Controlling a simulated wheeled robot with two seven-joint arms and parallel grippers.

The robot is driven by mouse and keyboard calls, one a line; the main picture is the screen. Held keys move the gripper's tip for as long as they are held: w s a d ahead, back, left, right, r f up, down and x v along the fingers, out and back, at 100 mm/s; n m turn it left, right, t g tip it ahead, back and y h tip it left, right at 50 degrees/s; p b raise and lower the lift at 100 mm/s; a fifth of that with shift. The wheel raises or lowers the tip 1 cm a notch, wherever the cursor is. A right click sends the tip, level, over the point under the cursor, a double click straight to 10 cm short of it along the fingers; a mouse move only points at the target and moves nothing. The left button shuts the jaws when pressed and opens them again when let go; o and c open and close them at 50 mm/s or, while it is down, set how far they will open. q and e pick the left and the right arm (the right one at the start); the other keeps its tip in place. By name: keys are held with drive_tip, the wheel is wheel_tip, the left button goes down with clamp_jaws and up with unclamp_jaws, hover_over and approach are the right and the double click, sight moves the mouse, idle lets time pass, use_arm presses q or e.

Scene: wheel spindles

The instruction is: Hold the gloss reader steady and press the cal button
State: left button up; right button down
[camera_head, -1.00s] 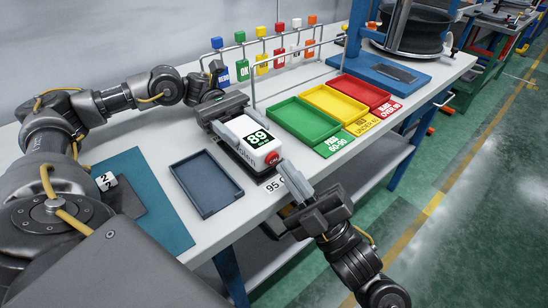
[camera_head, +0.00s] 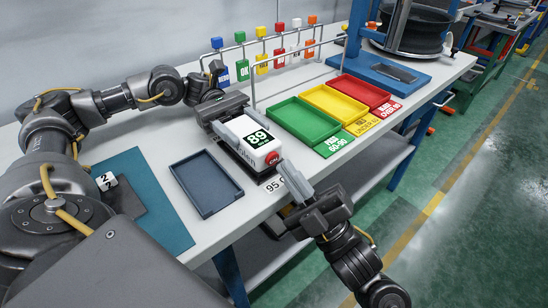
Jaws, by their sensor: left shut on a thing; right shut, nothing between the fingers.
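The gloss reader (camera_head: 243,133) is a white box with a dark screen reading 89. It sits on the table, and a red cal button (camera_head: 271,158) is on its near end. My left gripper (camera_head: 223,110) is shut on the far end of the reader, its fingers along the body. My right gripper (camera_head: 293,180) is shut and empty. Its fingertips are just in front of the red button. I cannot tell if they touch it.
A dark blue tray (camera_head: 206,184) lies left of the reader. Green (camera_head: 281,110), yellow (camera_head: 325,93) and red (camera_head: 367,86) trays stand to the right. Behind them is a wire rack with coloured tags (camera_head: 262,63). A card marked 95 (camera_head: 274,186) lies by the table's front edge.

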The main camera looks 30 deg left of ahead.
use_arm(q)
drive_tip(key=shift+f, duration=0.35)
use_arm(e)
drive_tip(key=shift+w+a+f, duration=0.1)
drive_tip(key=shift+w+a, duration=0.1)
drive_tip(key=shift+a, duration=0.25)
drive_tip(key=shift+a, duration=0.1)
idle(0.4)
use_arm(q)
drive_tip(key=shift+s+d+r, duration=0.15)
drive_tip(key=shift+d+r, duration=0.1)
drive_tip(key=shift+d, duration=0.05)
use_arm(e)
drive_tip(key=shift+r, duration=0.2)
use_arm(q)
drive_tip(key=shift+a, duration=0.1)
drive_tip(key=shift+a+f, duration=0.1)
drive_tip(key=shift+a, duration=0.15)
use_arm(e)
drive_tip(key=shift+f, duration=0.1)
drive_tip(key=shift+d, duration=0.2)
